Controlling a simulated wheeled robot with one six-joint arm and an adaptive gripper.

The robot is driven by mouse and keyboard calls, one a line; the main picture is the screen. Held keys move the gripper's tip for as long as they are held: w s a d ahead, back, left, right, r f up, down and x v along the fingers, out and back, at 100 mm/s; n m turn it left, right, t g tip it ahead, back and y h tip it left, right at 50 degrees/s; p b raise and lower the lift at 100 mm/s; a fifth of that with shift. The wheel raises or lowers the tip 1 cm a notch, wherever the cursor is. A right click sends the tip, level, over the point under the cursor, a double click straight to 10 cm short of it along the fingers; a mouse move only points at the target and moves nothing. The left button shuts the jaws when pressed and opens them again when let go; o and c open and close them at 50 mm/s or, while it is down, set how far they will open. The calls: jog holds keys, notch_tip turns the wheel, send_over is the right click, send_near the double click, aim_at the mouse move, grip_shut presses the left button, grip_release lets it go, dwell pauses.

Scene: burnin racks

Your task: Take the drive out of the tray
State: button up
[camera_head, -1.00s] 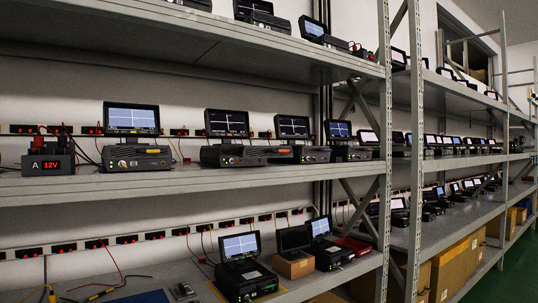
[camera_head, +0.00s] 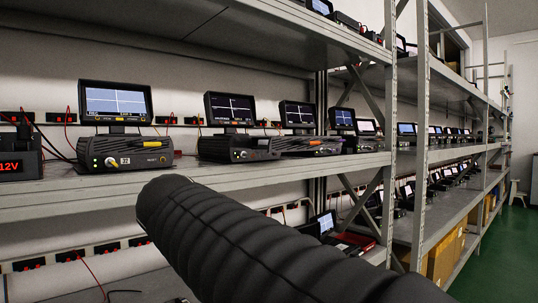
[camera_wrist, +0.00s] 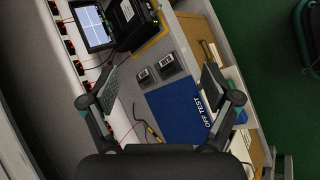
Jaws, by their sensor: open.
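My gripper (camera_wrist: 160,82) is open and empty in the wrist view, its fingers wide apart above the lower shelf (camera_wrist: 188,32). Between and beyond the fingertips lie two small dark blocks with white labels, a left one (camera_wrist: 143,79) and a right one (camera_wrist: 170,64). Farther up stands a black test unit (camera_wrist: 131,24) beside a lit screen (camera_wrist: 90,26), on a yellow-outlined spot. I cannot tell which part is the drive or its tray. In the head view my padded arm covers much of the lower shelf.
A blue mat marked OFF TEST (camera_wrist: 178,106) lies near the right finger. Loose cables (camera_wrist: 146,131) and wall sockets (camera_wrist: 69,47) line the left. In the head view, the middle shelf (camera_head: 85,194) carries several testers with screens.

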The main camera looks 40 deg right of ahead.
jog(key=w+d+r+n+g+h, duration=0.1)
jog(key=w+d+r+n+h, duration=0.15)
jog(key=r, duration=0.65)
jog(key=w+d+r+n+g+h+p, duration=0.1)
jog(key=w+r+n+g+h, duration=0.2)
jog(key=r, duration=0.5)
jog(key=w+d+r+n+h, duration=0.2)
jog(key=w+r+h, duration=0.15)
jog(key=r, duration=0.55)
jog(key=x, duration=1.3)
jog(key=shift+s+d+r, duration=0.3)
jog(key=shift+d+r, duration=0.05)
jog(key=shift+d, duration=0.05)
jog(key=c, duration=1.3)
jog(key=shift+r, duration=0.1)
